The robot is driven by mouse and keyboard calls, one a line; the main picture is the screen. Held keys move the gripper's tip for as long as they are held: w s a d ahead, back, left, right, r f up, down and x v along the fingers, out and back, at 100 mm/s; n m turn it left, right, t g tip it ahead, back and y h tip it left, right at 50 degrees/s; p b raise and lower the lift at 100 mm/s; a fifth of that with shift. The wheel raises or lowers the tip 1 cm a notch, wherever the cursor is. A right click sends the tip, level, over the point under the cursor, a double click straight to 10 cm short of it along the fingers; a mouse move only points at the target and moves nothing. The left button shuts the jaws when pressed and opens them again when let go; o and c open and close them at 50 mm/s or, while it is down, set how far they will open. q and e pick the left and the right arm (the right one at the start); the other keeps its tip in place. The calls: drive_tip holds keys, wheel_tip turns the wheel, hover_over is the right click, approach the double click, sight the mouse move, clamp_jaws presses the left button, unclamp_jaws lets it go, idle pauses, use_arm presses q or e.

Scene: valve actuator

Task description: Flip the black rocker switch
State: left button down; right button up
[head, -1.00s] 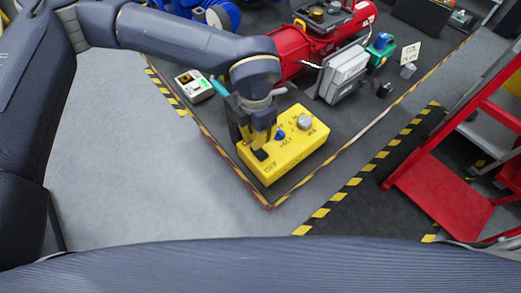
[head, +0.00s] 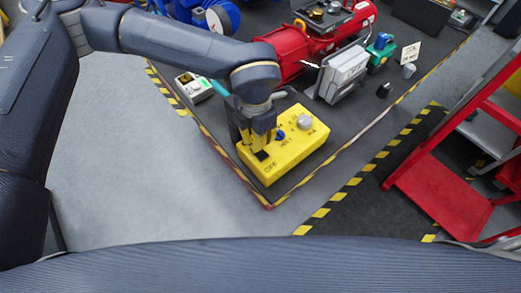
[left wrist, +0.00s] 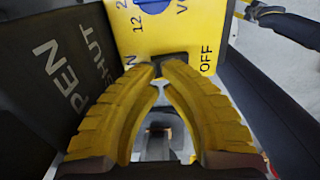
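The yellow control box (head: 290,155) stands on the dark floor mat, with a blue knob (head: 281,135), a grey knob (head: 305,122) and OFF lettering on its top. The black rocker switch (head: 262,155) is near the box's front left end. My left gripper (head: 262,149) points down at this end, its yellow fingertips right at the switch. In the left wrist view the fingertips (left wrist: 158,78) are close together over the dark switch (left wrist: 172,59), which they partly hide. Contact and whether the tips meet are unclear. My right gripper is not in view.
A small pale device (head: 194,88) stands left of the box. A red cylinder assembly (head: 290,60) and a grey panel (head: 343,75) stand behind it. A red stepped frame (head: 440,185) is at right. The grey floor (head: 150,190) in front is clear.

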use_arm(q)
drive_tip(key=shift+f, duration=1.35)
idle(0.7)
drive_tip(key=shift+r, duration=3.5)
